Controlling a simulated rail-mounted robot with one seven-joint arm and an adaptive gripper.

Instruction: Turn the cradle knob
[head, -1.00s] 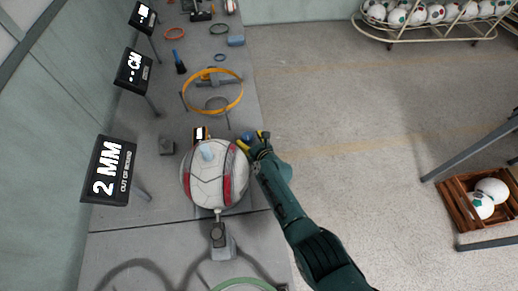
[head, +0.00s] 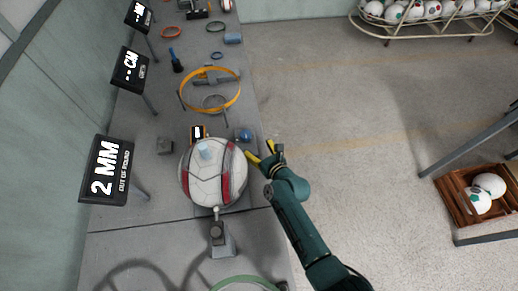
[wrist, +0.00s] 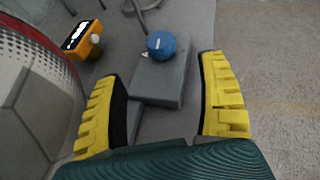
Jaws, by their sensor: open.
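The cradle knob is a round blue knob (head: 244,135) on a grey block, just right of the large white ball (head: 212,172) with red and grey bands. In the wrist view the knob (wrist: 161,45) stands on its grey block (wrist: 165,85), with a small white pointer on its left side. My gripper (head: 263,152) is open and empty at the bench's right edge, apart from the knob, to its lower right. In the wrist view its yellow fingers (wrist: 160,70) are spread wide, with the knob beyond and between them.
A small orange gauge (wrist: 83,40) sits left of the knob, and the ball is close to my left finger. An orange ring (head: 210,92) on a stand is farther along the bench. A sign (head: 107,170) reads "2 MM OUT OF ROUND".

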